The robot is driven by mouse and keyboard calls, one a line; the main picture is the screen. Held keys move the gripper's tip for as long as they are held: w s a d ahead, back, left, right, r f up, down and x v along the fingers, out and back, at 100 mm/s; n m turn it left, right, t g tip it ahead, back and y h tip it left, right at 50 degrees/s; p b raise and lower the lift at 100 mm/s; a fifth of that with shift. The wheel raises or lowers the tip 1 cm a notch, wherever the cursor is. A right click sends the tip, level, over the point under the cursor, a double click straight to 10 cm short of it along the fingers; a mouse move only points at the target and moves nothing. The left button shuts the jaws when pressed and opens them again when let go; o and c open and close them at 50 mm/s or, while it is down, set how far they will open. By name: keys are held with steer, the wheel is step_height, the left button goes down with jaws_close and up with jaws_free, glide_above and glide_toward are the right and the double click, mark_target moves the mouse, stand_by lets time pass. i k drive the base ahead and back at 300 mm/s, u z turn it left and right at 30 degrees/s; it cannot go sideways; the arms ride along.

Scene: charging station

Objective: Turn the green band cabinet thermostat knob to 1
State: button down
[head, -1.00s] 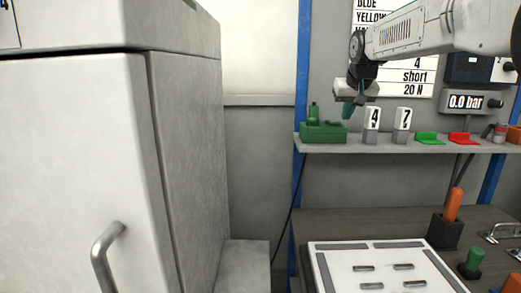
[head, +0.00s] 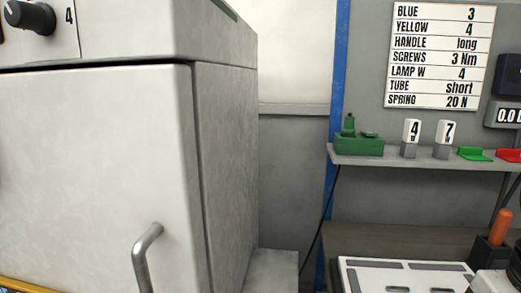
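A dark thermostat knob (head: 32,17) shows at the top left, on a white panel at the top of the large white cabinet (head: 95,160). A light mark shows at the knob's left end, and a printed 4 stands to the right of the knob. The other numbers are cut off or out of view. A strip of green band (head: 222,9) shows on the cabinet's top edge. My gripper is not in view; only what seems to be part of my arm shows at the bottom right corner.
The cabinet has a grey bar handle (head: 144,258) standing out from its door. To the right, a shelf (head: 400,161) holds a green holder (head: 360,145), two numbered blocks and small trays. A chart (head: 440,55) hangs above. An orange-handled tool (head: 500,228) stands on the bench.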

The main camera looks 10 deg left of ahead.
mark_target(40, 17)
steer(key=u, duration=1.7)
